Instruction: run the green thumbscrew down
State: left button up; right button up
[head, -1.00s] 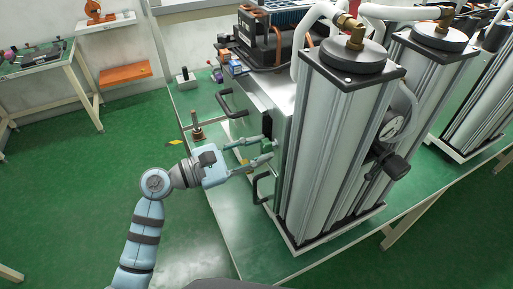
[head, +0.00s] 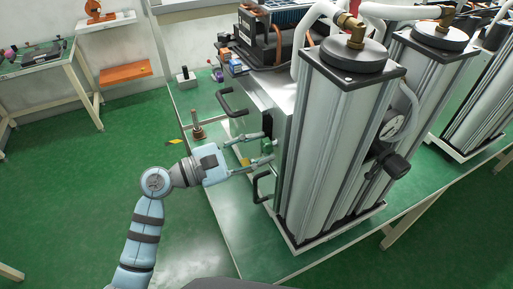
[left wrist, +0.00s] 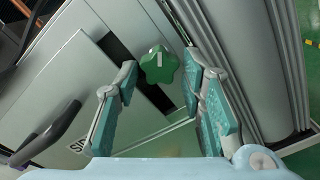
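The green thumbscrew (left wrist: 159,64) is a lobed knob with a white mark, on the grey panel of the cabinet (left wrist: 75,75), beside a dark slot. It also shows small in the head view (head: 266,146), at the side of the cabinet. My left gripper (left wrist: 160,80) is open, with its two teal-padded fingers apart on either side of the thumbscrew. In the left wrist view the knob lies between and slightly beyond the fingertips, with gaps on both sides. The head view shows the left gripper (head: 267,149) reaching in from the left. My right gripper is not in view.
Black handles (head: 232,103) stick out of the cabinet above and below the gripper. The bench left of the cabinet is mostly clear.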

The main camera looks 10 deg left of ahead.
pick_arm(q)
jog(key=v, duration=1.2)
